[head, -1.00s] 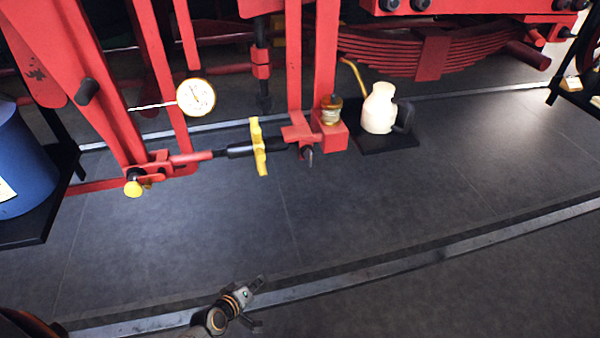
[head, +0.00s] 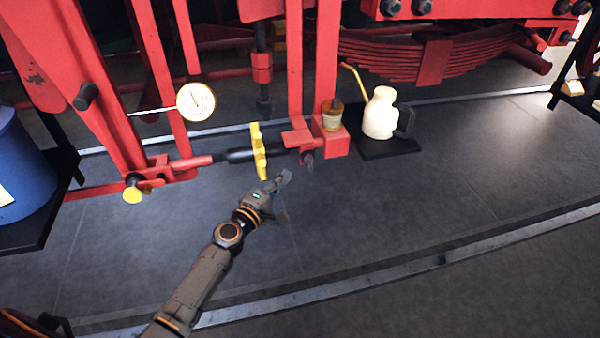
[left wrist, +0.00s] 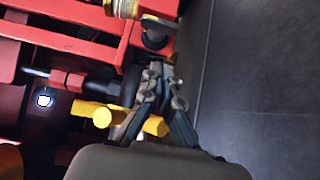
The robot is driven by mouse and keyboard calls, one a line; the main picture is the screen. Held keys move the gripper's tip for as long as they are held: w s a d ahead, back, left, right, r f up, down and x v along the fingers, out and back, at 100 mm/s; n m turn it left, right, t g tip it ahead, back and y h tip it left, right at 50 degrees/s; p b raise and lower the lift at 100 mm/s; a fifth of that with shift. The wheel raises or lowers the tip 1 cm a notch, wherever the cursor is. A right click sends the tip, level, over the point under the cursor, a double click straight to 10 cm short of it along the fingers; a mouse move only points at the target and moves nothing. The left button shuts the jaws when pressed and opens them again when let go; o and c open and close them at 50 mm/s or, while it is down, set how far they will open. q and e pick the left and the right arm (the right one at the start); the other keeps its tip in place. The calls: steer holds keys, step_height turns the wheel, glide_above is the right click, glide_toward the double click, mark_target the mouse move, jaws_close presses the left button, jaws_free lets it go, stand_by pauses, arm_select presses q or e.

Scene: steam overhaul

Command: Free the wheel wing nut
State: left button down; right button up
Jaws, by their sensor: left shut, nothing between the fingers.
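The yellow wing nut (head: 258,152) sits upright on the black threaded part of a red rod, low on the red frame, in the head view. In the left wrist view, yellow pieces that look like its wings (left wrist: 92,111) show beside and behind my fingers. My left gripper (head: 285,196) is just below and right of the wing nut in the head view. In the left wrist view its fingers (left wrist: 161,78) come together with nothing between them. I cannot tell whether they touch the yellow part. My right gripper is not in view.
A cream oil can (head: 380,115) stands on a black plate right of the rod. A glass oil cup (head: 332,113) sits on a red block. The floor in front is clear.

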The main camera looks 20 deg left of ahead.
mark_target(310, 162)
arm_select(q)
steer(key=w+d, duration=0.3)
steer(key=shift+w+d+p, duration=0.25)
steer(key=shift+d+p, duration=0.05)
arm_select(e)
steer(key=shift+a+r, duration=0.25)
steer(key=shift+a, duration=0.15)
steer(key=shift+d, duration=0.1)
